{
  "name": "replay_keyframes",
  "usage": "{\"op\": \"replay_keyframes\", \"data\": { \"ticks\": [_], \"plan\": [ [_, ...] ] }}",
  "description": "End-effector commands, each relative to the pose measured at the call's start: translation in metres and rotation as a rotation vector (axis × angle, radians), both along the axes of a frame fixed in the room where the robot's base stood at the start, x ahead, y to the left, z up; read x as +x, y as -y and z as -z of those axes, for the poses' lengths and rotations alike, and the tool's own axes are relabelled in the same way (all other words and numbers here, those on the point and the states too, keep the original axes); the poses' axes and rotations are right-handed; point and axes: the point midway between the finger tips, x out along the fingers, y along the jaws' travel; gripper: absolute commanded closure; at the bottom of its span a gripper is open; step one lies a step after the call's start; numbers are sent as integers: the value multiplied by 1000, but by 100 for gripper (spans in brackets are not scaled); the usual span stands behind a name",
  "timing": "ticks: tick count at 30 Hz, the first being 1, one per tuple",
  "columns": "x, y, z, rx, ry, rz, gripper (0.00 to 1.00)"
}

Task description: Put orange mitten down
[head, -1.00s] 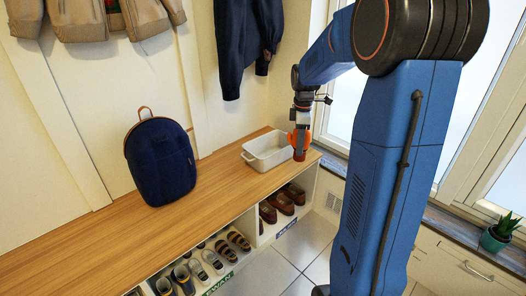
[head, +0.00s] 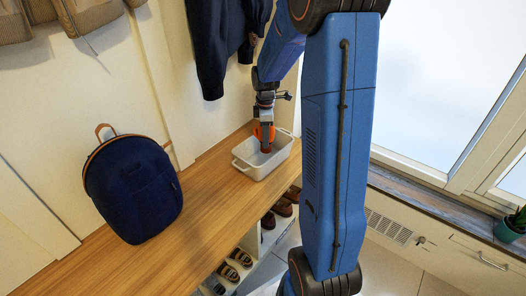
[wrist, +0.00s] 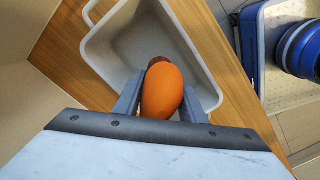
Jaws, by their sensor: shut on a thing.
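The orange mitten (wrist: 162,92) is between the two fingers of my gripper (wrist: 166,108) in the wrist view. My gripper is shut on it. In the head view my gripper (head: 266,146) points down over a white bin (head: 256,172) on the wooden bench, and a bit of the orange mitten (head: 257,133) shows beside the fingers. In the wrist view the white bin (wrist: 98,56) lies beneath the mitten and its inside looks empty where I can see. I cannot tell how high the mitten is above the bin floor.
A dark blue backpack (head: 133,190) stands on the wooden bench (head: 212,199) left of the bin. Shoes (head: 283,207) sit in the cubbies below. A dark jacket (head: 217,45) hangs above. The bench between backpack and bin is clear.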

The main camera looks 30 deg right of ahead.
Motion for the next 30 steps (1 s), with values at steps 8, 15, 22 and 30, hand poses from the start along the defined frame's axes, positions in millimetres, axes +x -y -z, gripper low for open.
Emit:
{"op": "replay_keyframes", "data": {
  "ticks": [8, 15, 22, 30],
  "plan": [
    [0, 0, 28, 0, -1, 0, 85],
    [-1, 0, 53, 1, -4, 0, 85],
    [0, 0, 64, 0, 0, 0, 85],
    [0, 0, 67, 0, 0, 0, 61]
  ]
}}
